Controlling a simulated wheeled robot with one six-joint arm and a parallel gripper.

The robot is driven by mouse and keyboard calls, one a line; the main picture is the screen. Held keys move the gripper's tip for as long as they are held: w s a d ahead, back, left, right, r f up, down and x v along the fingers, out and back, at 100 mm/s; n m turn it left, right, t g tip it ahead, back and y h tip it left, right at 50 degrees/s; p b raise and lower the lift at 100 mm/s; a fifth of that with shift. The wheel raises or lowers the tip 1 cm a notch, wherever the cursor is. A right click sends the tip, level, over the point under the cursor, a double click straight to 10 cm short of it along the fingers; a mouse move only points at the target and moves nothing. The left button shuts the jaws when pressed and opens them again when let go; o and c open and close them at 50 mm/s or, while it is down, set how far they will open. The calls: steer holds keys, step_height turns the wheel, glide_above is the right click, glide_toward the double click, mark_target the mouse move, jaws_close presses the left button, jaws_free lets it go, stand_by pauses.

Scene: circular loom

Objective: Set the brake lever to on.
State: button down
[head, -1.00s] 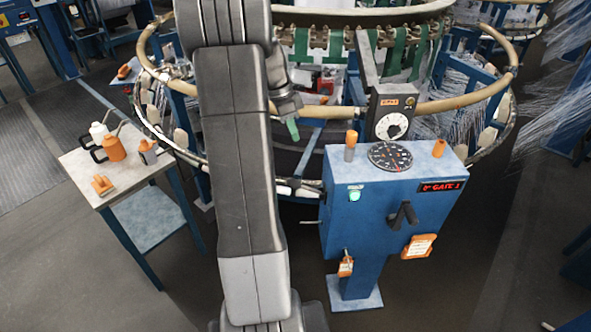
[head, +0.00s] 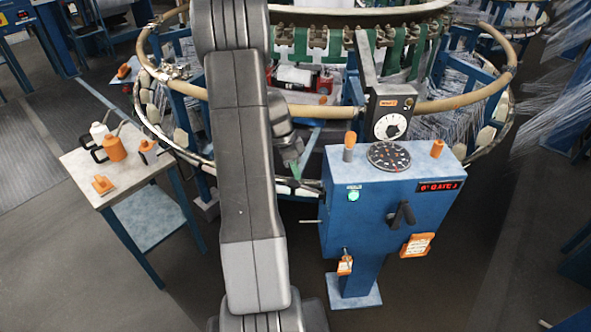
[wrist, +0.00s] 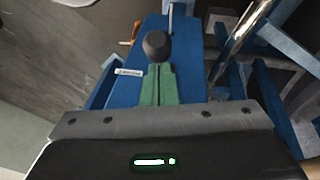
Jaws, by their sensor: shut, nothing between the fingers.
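In the wrist view, a dark round knob (wrist: 156,46) stands in front of a blue panel, just beyond the tips of my gripper (wrist: 158,68). It looks like the end of a lever, but its shaft is hidden and its setting cannot be read. My gripper's green fingers are shut together and empty; I cannot tell whether they touch the knob. In the head view my gripper (head: 296,178) is left of the blue control box (head: 375,225). The box front bears a black handle (head: 401,214).
A thin rod (head: 308,221) juts from the box's left side. The loom's ring (head: 455,103) stands behind. A metal tube (wrist: 232,45) and blue frame parts are close on the right in the wrist view. A side table (head: 85,165) with orange items is at left.

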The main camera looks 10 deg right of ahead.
steer(key=shift+f, duration=0.1)
steer(key=a+f+h+b, duration=0.2)
steer(key=f+h+b, duration=0.2)
steer(key=b, duration=0.9)
steer(key=a+f+g+h+b, duration=0.1)
steer(key=f+h+b, duration=0.4)
steer(key=b, duration=0.8)
step_height(320, 180, down, 3)
steer(key=shift+w+a+f+m, duration=0.15)
steer(key=shift+w+a+m, duration=0.2)
steer(key=shift+a, duration=0.4)
steer(key=shift+s+f, duration=0.2)
